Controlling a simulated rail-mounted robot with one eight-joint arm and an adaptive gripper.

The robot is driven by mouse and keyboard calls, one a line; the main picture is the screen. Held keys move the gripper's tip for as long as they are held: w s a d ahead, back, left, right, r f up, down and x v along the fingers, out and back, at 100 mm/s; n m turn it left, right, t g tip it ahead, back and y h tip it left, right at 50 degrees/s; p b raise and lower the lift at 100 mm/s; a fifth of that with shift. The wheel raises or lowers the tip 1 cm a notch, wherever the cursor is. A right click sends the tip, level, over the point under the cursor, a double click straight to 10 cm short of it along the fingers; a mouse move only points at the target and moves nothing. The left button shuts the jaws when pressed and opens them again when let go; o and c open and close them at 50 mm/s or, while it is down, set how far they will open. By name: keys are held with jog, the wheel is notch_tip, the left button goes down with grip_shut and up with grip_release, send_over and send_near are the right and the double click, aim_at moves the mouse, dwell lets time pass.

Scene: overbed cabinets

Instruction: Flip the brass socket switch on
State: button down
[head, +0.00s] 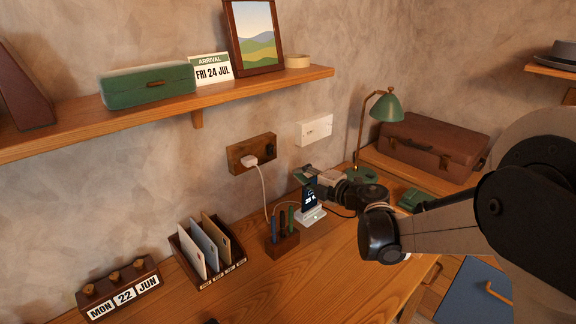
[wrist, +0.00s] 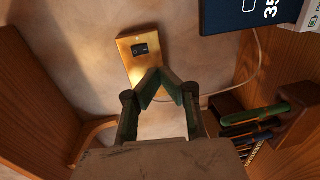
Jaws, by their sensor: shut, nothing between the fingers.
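The brass socket plate (head: 236,160) is on the wall below the shelf. A white plug (head: 249,161) is in its left part and a dark switch (head: 268,149) is at its right. In the wrist view the brass plate (wrist: 130,50) runs behind my fingers, and the dark switch (wrist: 146,48) shows just beyond their tips. The plug is hidden there. I cannot tell the switch's position. My gripper (head: 303,173) is shut and empty, in front of the wall, right of and below the plate. Its tips also show in the wrist view (wrist: 158,74), apart from the switch in the picture.
A lit phone on a white stand (head: 310,205) and a pen holder (head: 283,240) stand on the desk below my gripper. A white cable (head: 264,190) hangs from the plug. A white wall plate (head: 314,130) is to the right. The shelf (head: 240,88) juts out above.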

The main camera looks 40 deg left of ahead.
jog(key=shift+s+d+f, duration=0.1)
jog(key=shift+d+f, duration=0.1)
jog(key=shift+d, duration=1.3)
